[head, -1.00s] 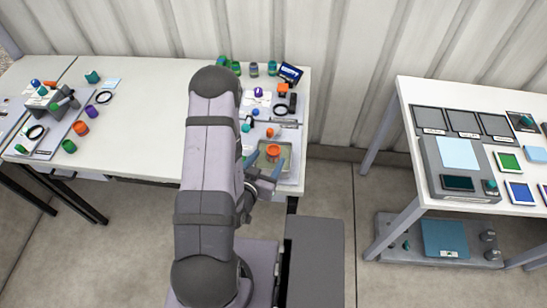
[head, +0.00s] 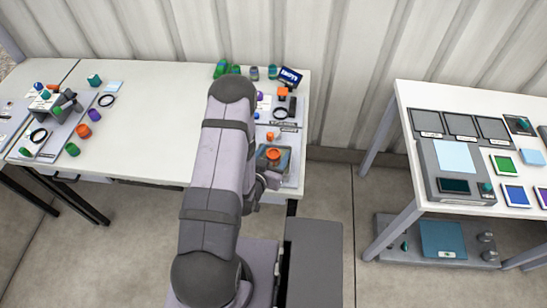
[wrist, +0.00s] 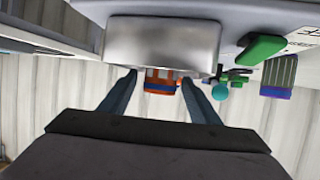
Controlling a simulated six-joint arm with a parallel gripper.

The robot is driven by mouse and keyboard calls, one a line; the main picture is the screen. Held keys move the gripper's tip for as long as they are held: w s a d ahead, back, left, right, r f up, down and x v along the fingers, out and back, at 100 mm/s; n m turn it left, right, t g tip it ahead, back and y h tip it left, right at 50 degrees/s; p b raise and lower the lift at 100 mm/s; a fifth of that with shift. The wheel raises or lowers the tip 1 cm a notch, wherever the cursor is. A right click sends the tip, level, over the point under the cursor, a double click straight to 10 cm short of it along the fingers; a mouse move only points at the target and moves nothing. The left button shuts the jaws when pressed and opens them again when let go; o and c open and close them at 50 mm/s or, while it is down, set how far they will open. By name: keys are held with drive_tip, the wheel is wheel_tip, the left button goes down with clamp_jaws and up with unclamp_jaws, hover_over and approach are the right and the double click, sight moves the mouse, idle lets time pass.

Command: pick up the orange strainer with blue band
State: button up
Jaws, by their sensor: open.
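The orange strainer with blue band (head: 273,154) stands in a shallow tray (head: 262,168) near the right end of the long white table. In the wrist view the strainer (wrist: 161,82) shows its orange body and dark blue band, partly hidden by the grey metal tray wall (wrist: 162,44). My gripper (wrist: 159,77) is open, with one blue-grey finger to each side of the strainer. A gap shows between the fingers and the strainer, and I cannot tell how far past it they reach.
A green piece (wrist: 262,48) and a grey-and-purple piece (wrist: 279,76) lie off to the right in the wrist view. The middle of the table (head: 150,120) is clear.

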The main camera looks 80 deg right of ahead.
sight(273, 152)
drive_tip(key=c, duration=1.2)
drive_tip(key=shift+r, duration=0.2)
drive_tip(key=shift+r+b, duration=0.75)
drive_tip(key=shift+r, duration=4.05)
drive_tip(key=shift+d, duration=0.1)
drive_tip(key=w+d+f+m+g+b, duration=0.1)
drive_tip(key=w+d+f+b, duration=0.15)
drive_tip(key=d, duration=0.55)
drive_tip(key=w+d+f+b, duration=0.1)
drive_tip(key=w+d+b, duration=0.15)
drive_tip(key=d, duration=0.45)
drive_tip(key=shift+n+t, duration=0.5)
drive_tip(key=w+d+b, duration=0.1)
drive_tip(key=w+d, duration=0.2)
drive_tip(key=w, duration=0.2)
drive_tip(key=w+d+b, duration=0.2)
drive_tip(key=w+d, duration=0.1)
drive_tip(key=w, duration=0.2)
drive_tip(key=w+d+b, duration=0.2)
drive_tip(key=w+d, duration=0.2)
drive_tip(key=w, duration=0.1)
drive_tip(key=shift+w+d+r, duration=0.1)
drive_tip(key=shift+w+r, duration=0.25)
